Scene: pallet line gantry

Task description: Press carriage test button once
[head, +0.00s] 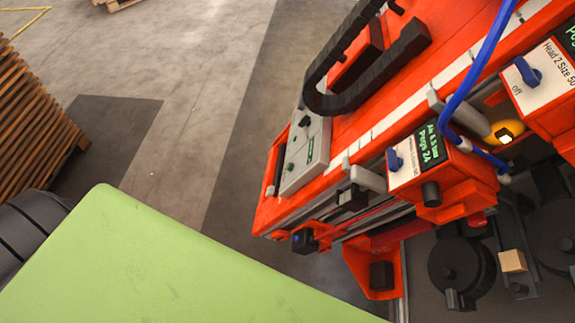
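A grey control box (307,157) is fixed at the near left end of the orange gantry machine (375,110) in the head view. It carries several small dark and green buttons or knobs and a small dark green display. Its labels are too small to read, so I cannot tell which one is the carriage test button. Neither of my grippers shows in this view, and nothing is touching the control box.
Orange head units with blue knobs and green displays, one reading "Pegs 24" (431,149), sit at the right. A black cable chain (370,75) and blue hose (476,70) run over the machine. Stacked wood (30,125) stands left. Concrete floor (190,60) between is clear.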

